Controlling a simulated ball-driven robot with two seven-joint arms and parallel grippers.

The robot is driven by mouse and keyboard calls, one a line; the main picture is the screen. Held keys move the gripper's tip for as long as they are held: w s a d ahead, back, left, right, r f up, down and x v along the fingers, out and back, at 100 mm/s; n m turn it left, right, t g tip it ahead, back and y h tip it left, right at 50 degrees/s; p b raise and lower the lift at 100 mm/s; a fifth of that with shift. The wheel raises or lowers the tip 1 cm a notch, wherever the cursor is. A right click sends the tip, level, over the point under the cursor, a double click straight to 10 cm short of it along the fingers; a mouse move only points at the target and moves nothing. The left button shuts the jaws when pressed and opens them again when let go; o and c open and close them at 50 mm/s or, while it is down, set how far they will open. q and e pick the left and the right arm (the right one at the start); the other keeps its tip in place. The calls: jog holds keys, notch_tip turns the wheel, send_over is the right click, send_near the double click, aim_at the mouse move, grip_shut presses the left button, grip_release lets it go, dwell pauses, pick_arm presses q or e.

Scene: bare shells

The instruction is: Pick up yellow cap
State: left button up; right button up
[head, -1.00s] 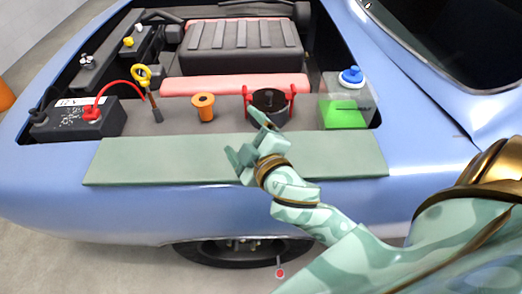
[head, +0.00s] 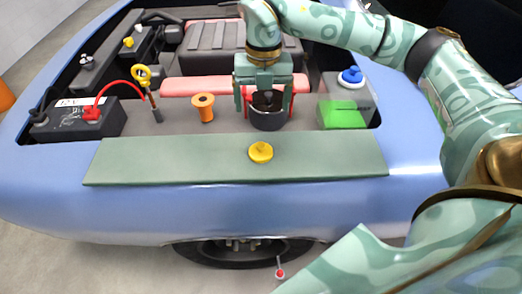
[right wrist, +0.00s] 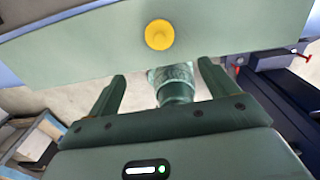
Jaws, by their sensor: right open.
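The yellow cap (head: 261,152) is round with a small raised knob. It rests on the flat green mat (head: 150,160) along the car's front edge. My right gripper (head: 266,106) is open, with its fingers pointing down over the black cup with red handles (head: 268,120), behind the cap in the head view. In the right wrist view the cap (right wrist: 159,34) shows beyond the open fingertips (right wrist: 162,75), apart from them, with nothing between the fingers. My left gripper is not in view.
An orange spool (head: 204,107) stands left of the black cup. A clear tank with green liquid and a blue lid (head: 346,105) is to the right. A black battery (head: 75,118) with a red cable sits at the left. The mat is otherwise clear.

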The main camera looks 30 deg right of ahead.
jog(key=b, duration=0.2)
send_near(261, 144)
jog(key=f, duration=0.5)
jog(key=shift+s+f, duration=0.15)
jog(key=shift+s, duration=0.1)
jog(key=f, duration=0.1)
jog(key=f+b, duration=0.1)
jog(key=f, duration=0.3)
jog(key=shift+w+a+f+b, duration=0.15)
jog(key=shift+w+f+b, duration=0.1)
jog(key=shift+b, duration=0.1)
jog(key=shift+r, duration=0.15)
jog(key=shift+c, duration=0.6)
jog(key=c, duration=1)
jog(key=shift+r, duration=0.1)
jog(key=shift+c, duration=0.2)
